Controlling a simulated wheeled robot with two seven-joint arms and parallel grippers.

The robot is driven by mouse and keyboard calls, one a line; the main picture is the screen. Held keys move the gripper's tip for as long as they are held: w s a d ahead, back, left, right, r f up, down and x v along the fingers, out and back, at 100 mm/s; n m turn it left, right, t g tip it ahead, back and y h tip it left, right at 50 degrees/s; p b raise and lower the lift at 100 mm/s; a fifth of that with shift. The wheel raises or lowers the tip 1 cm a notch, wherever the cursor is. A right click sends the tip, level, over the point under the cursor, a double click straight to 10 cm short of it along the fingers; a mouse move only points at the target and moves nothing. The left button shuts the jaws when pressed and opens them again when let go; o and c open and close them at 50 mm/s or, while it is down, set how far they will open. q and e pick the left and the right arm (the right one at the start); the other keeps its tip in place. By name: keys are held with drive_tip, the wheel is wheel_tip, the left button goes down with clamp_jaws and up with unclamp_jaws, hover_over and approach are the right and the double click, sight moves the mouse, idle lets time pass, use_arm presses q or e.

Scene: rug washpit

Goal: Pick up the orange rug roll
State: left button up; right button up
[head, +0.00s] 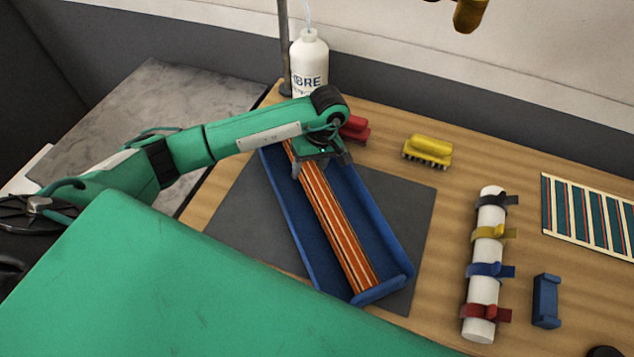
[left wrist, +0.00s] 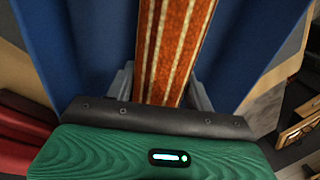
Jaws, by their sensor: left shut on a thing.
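The orange rug roll (head: 338,233) has cream stripes and lies lengthwise in a blue tray (head: 290,232). My left gripper (head: 322,165) reaches down over the far end of the roll and is shut on it. In the left wrist view the roll (left wrist: 175,45) runs between the two grey fingers (left wrist: 160,85), with the blue tray (left wrist: 75,50) on both sides. The roll's far end is partly hidden by the gripper. I cannot tell whether the roll is clear of the tray floor. My right gripper is not in view.
The tray stands on a dark grey mat (head: 240,215) on a wooden table. A red brush (head: 355,128), a yellow brush (head: 428,151) and a white bottle (head: 309,62) stand behind. To the right are a white tube with coloured straps (head: 484,262), a blue block (head: 546,300) and a striped rug (head: 590,217).

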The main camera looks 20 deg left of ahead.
use_arm(q)
drive_tip(key=shift+r, duration=0.5)
wheel_tip(320, 180, up, 19)
drive_tip(key=b, duration=0.2)
